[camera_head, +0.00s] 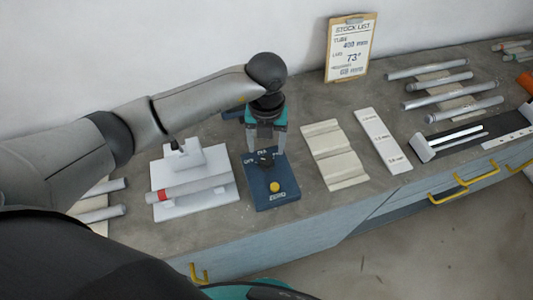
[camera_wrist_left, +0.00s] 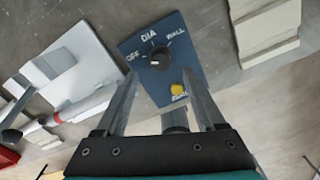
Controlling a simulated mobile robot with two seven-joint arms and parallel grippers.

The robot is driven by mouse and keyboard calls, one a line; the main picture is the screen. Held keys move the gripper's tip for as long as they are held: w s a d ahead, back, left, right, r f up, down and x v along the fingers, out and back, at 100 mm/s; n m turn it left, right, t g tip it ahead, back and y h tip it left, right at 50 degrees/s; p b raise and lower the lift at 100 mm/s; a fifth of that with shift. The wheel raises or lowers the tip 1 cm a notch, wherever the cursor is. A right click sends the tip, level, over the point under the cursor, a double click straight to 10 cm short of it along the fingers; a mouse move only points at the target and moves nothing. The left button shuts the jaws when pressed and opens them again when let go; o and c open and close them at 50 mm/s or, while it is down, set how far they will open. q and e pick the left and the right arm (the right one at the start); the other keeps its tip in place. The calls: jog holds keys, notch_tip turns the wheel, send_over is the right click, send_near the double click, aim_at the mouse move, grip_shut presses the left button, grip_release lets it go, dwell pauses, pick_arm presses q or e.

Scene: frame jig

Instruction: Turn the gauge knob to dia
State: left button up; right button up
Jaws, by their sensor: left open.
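The gauge is a dark blue box (camera_head: 285,198) on the bench, with a round black knob (camera_head: 264,158) and a yellow button (camera_head: 275,187) marked ZERO. In the left wrist view the knob (camera_wrist_left: 160,58) sits below the labels OFF, DIA and WALL. It has a small pale mark, but I cannot tell for sure which label it points to. My left gripper (camera_head: 266,149) points down over the knob end of the box. Its fingers are open, one on each side of the knob; I cannot tell whether they touch it. My right gripper is not in view.
A white stand (camera_head: 196,200) holding a tube with a red band is close left of the gauge. A cream grooved block (camera_head: 334,155) and a white labelled strip (camera_head: 383,140) lie to the right. Several grey tubes lie farther right. A stock list clipboard (camera_head: 350,48) leans on the wall.

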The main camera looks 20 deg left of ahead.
aim_at(266, 160)
pick_arm(q)
jog(key=shift+f, duration=2.75)
grip_shut()
